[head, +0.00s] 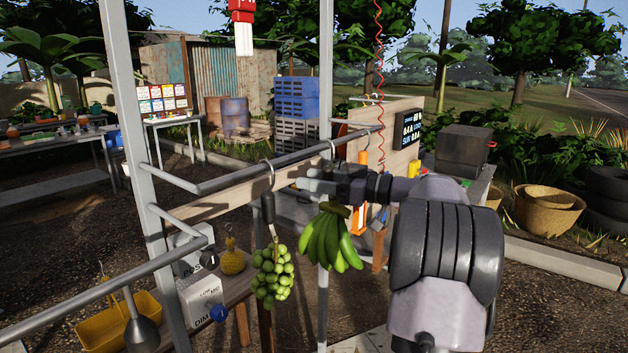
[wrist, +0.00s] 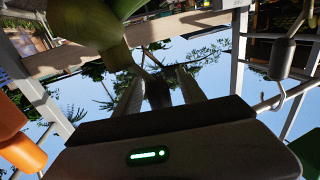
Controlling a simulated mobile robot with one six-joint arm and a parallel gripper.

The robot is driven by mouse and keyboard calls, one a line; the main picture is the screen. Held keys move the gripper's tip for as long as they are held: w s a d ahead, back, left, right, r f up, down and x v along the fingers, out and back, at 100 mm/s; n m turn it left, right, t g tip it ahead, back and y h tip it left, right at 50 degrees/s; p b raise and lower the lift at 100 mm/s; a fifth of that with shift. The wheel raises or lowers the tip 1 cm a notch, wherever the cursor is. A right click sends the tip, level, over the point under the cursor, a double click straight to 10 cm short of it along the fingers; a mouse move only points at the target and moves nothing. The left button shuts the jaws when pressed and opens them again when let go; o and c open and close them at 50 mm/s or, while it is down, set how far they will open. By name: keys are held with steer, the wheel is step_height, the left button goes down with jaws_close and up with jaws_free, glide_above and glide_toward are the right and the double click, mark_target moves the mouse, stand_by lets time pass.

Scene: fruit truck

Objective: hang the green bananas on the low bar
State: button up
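The green bananas (head: 333,238) hang as a bunch below my gripper (head: 314,186) in the head view. A thin hook (head: 332,150) shows above them at the upper rail; I cannot tell whether it rests on it. In the wrist view, my two fingers (wrist: 158,85) stand either side of a dark grip, with the green bananas (wrist: 85,20) at the top edge. Whether the fingers press on this grip is unclear. The upper rail (head: 240,173) runs across the middle. A lower bar (head: 100,288) runs toward the bottom left of the head view.
Green grapes (head: 272,277) hang from a hook with a dark grip (head: 268,207), left of the bananas. A yellow fruit (head: 232,261), a scale (head: 200,295) and a yellow tray (head: 105,325) are farther left. Upright posts (head: 146,180) frame the rails. A display panel (head: 408,130) stands right.

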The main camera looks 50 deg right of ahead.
steer(key=shift+f, duration=0.1)
steer(key=p+v, duration=0.3)
steer(key=v, duration=1.4)
steer(key=shift+s, duration=0.25)
